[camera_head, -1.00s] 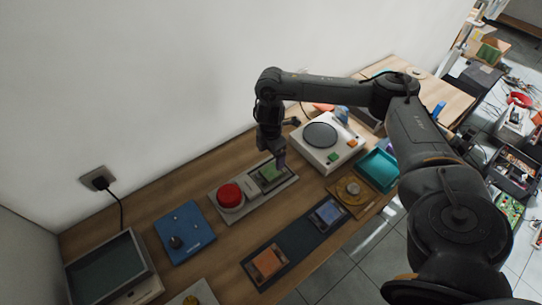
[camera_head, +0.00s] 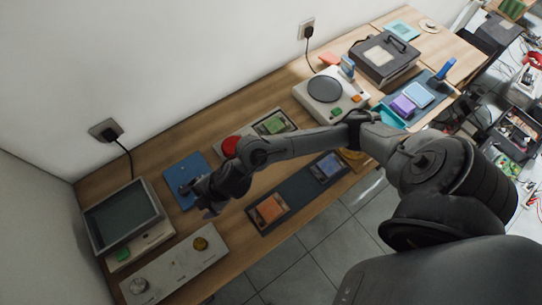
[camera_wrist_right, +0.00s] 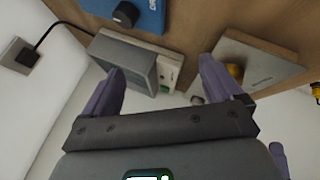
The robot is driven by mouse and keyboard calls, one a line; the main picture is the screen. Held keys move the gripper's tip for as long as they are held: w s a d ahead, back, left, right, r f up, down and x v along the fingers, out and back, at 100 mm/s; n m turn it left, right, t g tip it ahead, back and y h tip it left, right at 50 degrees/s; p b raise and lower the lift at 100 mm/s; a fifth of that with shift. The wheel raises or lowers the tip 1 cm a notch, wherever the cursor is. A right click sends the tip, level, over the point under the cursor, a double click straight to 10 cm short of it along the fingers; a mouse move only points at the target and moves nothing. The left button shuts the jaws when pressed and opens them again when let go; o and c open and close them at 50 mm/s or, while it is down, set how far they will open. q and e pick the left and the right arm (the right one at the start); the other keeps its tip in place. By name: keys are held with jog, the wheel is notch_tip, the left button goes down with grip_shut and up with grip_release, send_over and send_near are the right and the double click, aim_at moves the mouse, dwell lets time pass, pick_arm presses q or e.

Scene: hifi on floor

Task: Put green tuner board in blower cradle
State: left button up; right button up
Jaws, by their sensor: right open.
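A green board (camera_head: 275,124) lies flat in a dark recess of a light grey plate (camera_head: 246,129), beside a red dome (camera_head: 230,146). The recess may be the blower cradle; no label is readable. My right gripper (camera_head: 208,213) is open and empty, away from the board, over the table between the blue panel and the metal plate in the head view. Its two purple-grey fingers (camera_wrist_right: 160,85) stand wide apart in the right wrist view, with nothing between them held. My left gripper is not in view.
A blue panel (camera_head: 178,171) with a black knob, a grey screen box (camera_head: 120,215) and a metal plate (camera_head: 178,268) with a yellow knob lie at the left. A dark mat (camera_head: 295,189) holds an orange block (camera_head: 270,207). A white device (camera_head: 309,95) stands behind.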

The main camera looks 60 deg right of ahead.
jog(key=s+a+r+m+t, duration=0.1)
jog(key=s+a+r+m, duration=0.2)
jog(key=m, duration=0.1)
jog(key=s+d+f+m+g+h, duration=0.1)
jog(key=s+d+m, duration=0.2)
jog(key=s+d, duration=0.1)
jog(key=s+d+f+m+g+h, duration=0.1)
jog(key=s+d+m+h, duration=0.1)
jog(key=s+d+m, duration=0.2)
jog(key=s+d+f+m+g+h, duration=0.1)
jog(key=s+d+m+g, duration=0.1)
jog(key=s+d, duration=0.4)
jog(key=shift+s+f+m, duration=0.1)
jog(key=shift+s+m, duration=0.35)
jog(key=shift+m, duration=0.35)
